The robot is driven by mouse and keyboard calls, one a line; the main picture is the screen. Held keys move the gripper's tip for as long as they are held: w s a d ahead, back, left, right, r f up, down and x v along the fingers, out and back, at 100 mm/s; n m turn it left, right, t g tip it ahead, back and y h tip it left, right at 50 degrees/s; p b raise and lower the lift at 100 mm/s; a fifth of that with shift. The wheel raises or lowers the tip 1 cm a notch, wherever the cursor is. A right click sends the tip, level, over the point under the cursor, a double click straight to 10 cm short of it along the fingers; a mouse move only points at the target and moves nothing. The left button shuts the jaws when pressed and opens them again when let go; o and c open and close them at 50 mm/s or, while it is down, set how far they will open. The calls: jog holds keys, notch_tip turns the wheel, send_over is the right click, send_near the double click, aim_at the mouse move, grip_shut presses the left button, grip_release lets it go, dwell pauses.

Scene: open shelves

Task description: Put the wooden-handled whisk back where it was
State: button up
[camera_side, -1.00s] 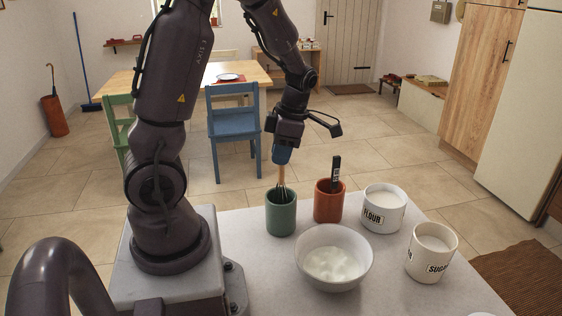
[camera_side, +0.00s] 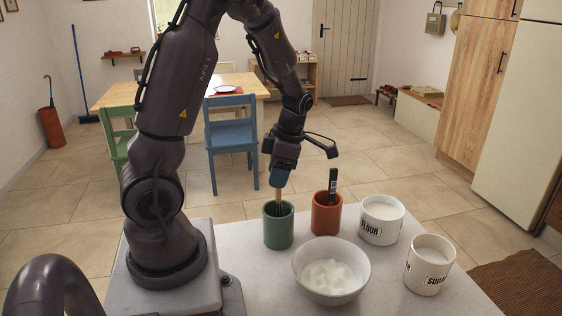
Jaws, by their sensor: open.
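The wooden-handled whisk (camera_side: 279,195) stands in the green cup (camera_side: 278,230), its wire end mostly hidden below the rim. The whisk leans slightly. My gripper (camera_side: 283,178) is above the green cup, with its blue fingers open around the top of the wooden handle. The fingers hide the handle's upper end, and I cannot tell whether either finger touches it.
An orange cup (camera_side: 327,218) with a black-handled utensil (camera_side: 333,182) stands just right of the green cup. A white bowl of white contents (camera_side: 331,293) is in front. Flour (camera_side: 381,234) and sugar (camera_side: 426,278) canisters stand to the right.

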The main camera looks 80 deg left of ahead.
jog(key=a+v, duration=0.1)
jog(key=v, duration=1)
jog(key=s+d+r+m+t, duration=0.2)
jog(key=d+m, duration=0.4)
jog(key=m, duration=0.5)
jog(key=s+d+r+m+t, duration=0.2)
jog(key=d+m, duration=0.5)
jog(key=m, duration=0.4)
jog(key=s+d+r+m+t, duration=0.2)
jog(key=d+m+t, duration=0.2)
jog(key=m, duration=0.7)
jog(key=d, duration=0.2)
jog(key=shift+d+r+m+h, duration=0.25)
jog(key=shift+r+m+h, duration=0.05)
jog(key=shift+r, duration=0.1)
